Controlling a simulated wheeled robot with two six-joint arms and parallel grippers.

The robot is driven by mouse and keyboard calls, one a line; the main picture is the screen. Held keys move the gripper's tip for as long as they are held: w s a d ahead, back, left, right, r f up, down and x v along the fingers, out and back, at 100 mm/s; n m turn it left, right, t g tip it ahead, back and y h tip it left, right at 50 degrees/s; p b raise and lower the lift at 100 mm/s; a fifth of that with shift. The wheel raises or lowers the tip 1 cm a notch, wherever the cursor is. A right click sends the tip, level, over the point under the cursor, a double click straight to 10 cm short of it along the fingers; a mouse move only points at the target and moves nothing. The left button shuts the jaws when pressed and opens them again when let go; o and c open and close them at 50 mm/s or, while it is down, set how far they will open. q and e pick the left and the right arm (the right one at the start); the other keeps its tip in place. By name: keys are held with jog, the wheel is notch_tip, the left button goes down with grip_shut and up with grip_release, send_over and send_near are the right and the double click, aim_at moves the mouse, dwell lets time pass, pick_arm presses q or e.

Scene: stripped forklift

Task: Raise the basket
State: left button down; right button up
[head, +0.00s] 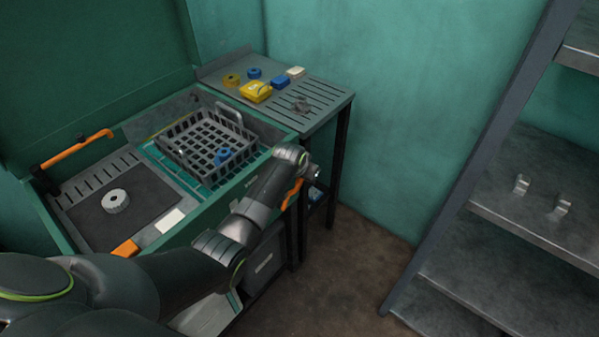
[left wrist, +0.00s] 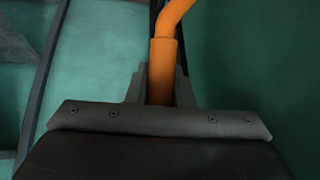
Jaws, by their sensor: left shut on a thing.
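The dark grey wire basket (head: 180,148) sits low in the right half of the green wash tank (head: 262,158), over teal liquid or a teal floor. A blue ring-like part (head: 222,155) lies in it. A grey loop handle (head: 231,111) stands at its far side. My left arm reaches across the tank's front, with the left gripper (head: 305,177) at its front right. An orange lever (head: 292,193) shows beside it. In the left wrist view the gripper is shut on the orange lever (left wrist: 162,70); its fingertips are mostly hidden. My right gripper is out of view.
A grey-white round part (head: 115,201) lies on the tank's left dark mat. Another orange handle (head: 77,148) is at the left rim. A side table (head: 325,94) holds yellow and blue parts. Shelving (head: 530,220) stands at right; the floor between (head: 340,270) is clear.

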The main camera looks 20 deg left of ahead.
pick_arm(q)
jog(key=shift+w+d+f+g, duration=0.2)
jog(key=shift+w+f+g, duration=0.15)
jog(key=shift+w+g, duration=0.2)
jog(key=c, duration=1.7)
grip_release()
jog(key=o, duration=0.4)
jog(key=shift+w+f, duration=0.1)
jog(key=v, duration=0.8)
jog(key=p+v, duration=0.1)
jog(key=v, duration=0.8)
jog(key=shift+d, duration=0.25)
